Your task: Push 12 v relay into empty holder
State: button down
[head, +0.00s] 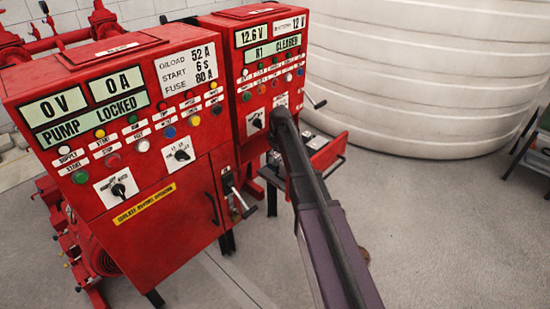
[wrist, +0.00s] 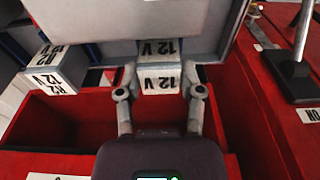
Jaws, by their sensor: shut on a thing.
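In the wrist view my gripper (wrist: 160,84) is shut on a grey block, the 12 V relay (wrist: 160,72), with a finger on each side. Upside-down "12 V" labels show on two of its faces. Its far part is hidden by a large grey panel or housing above it, so I cannot tell how far it sits in a holder. A second grey block marked "R2 12 V" (wrist: 55,70) stands to the left, apart from my fingers. No empty holder shows clearly. In the head view my arm hides the gripper and relay.
A red open tray (wrist: 60,120) lies below the relays; the head view shows a red drawer (head: 335,150) at the right cabinet (head: 262,85). A lever (wrist: 302,35) stands at right in the wrist view.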

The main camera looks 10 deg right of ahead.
aim_at(278, 157)
jog(key=shift+f, duration=0.2)
jog(key=shift+c, duration=1.2)
grip_release()
jog(key=shift+r, duration=0.1)
jog(key=shift+r, duration=0.15)
notch_tip(278, 157, up, 12)
jog(key=s+p, duration=0.1)
jog(key=p, duration=1.1)
jog(key=shift+s+d, duration=0.15)
jog(key=shift+d, duration=0.25)
jog(key=shift+s, duration=0.1)
jog(key=s+m+g, duration=0.1)
jog(key=s+m, duration=0.6)
jog(key=s, duration=2)
jog(key=shift+s+a+h, duration=0.4)
jog(key=shift+a, duration=0.05)
